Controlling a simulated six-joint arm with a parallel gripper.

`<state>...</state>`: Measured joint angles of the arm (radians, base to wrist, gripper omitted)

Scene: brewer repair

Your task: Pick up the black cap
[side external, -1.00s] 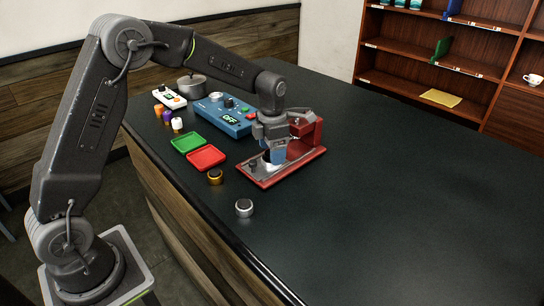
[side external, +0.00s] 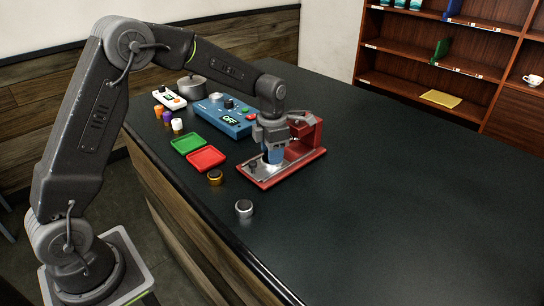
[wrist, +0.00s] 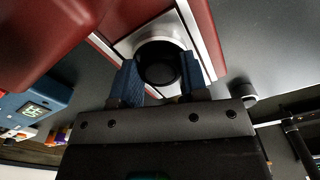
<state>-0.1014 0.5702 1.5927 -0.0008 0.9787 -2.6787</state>
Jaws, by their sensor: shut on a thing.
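The black cap (wrist: 158,69) shows as a dark round piece between my gripper's two blue fingertips in the wrist view. My gripper (wrist: 157,80) is shut on it from both sides. A pale metal round part (wrist: 160,42) sits right behind the cap; whether the two touch, I cannot tell. In the side view, my gripper (side external: 273,156) points down over the tray of the red brewer (side external: 309,132). The cap is hidden by the fingers there.
A small dark knob (side external: 253,166) is on the brewer's tray. A red tray (side external: 206,158), a green tray (side external: 187,144), a gold-and-black part (side external: 215,177) and a silver part (side external: 244,208) are nearby. A blue device (side external: 224,118) stands behind. The counter's right side is clear.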

